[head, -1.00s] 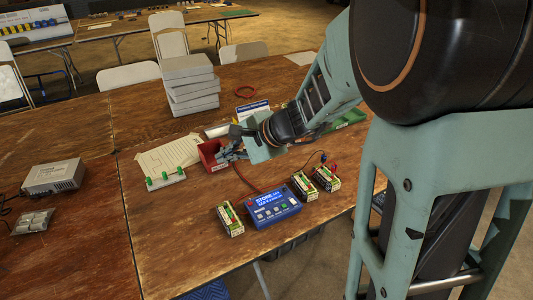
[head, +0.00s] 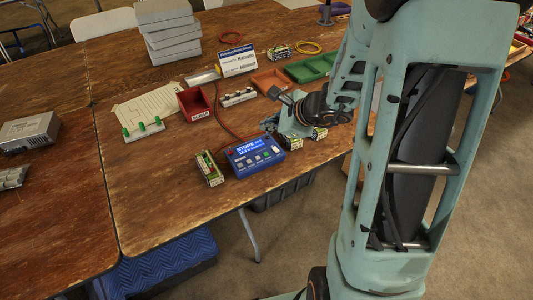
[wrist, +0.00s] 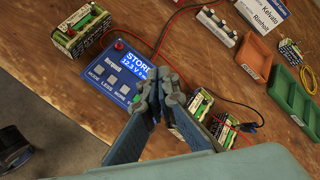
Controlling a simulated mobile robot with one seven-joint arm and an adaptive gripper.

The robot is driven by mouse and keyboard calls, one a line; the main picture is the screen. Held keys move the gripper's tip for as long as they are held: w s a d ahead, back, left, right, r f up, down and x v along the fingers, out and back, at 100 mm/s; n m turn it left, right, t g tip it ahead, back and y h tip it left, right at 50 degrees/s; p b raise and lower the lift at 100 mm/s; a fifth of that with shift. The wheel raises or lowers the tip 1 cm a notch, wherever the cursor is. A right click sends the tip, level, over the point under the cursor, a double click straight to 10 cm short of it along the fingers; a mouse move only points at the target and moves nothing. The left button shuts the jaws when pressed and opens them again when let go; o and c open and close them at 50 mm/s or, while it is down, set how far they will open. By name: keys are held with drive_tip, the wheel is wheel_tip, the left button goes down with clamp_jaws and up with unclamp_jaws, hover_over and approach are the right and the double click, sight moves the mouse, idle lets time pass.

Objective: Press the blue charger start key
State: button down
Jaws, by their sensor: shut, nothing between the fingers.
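The blue charger (head: 246,168) lies on the wooden table in the head view, with a lit display and a row of keys at the front. One key at the right of the row looks green (head: 266,155). In the wrist view the charger (wrist: 95,64) shows grey keys marked MODE, LESS and MORE; the right end of the row is hidden behind my fingers. My gripper (wrist: 156,88) is shut and empty, its tips in front of the charger's right part. In the head view my gripper (head: 270,122) is just behind the charger's right side; contact cannot be told.
A battery pack (head: 209,169) stands left of the charger and two (head: 300,143) stand to its right, close to my gripper. A red bin (head: 195,103), a green tray (head: 308,68) and a sign (head: 238,60) are farther back. Leads cross the table behind the charger.

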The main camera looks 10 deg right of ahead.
drive_tip(key=shift+f, duration=0.1)
drive_tip(key=b, duration=0.5)
hover_over(267, 155)
wheel_tip(267, 155, down, 7)
drive_tip(key=shift+r, duration=0.1)
drive_tip(key=shift+f+b, duration=0.9)
drive_tip(key=shift+b, duration=0.3)
drive_tip(key=shift+f, duration=0.15)
drive_tip(key=shift+f+b, duration=0.25)
drive_tip(key=shift+b, duration=0.4)
drive_tip(key=shift+f+b, duration=0.45)
drive_tip(key=shift+b, duration=0.1)
idle(0.5)
drive_tip(key=shift+r, duration=0.1)
drive_tip(key=shift+r+p, duration=0.6)
drive_tip(key=shift+r, duration=0.15)
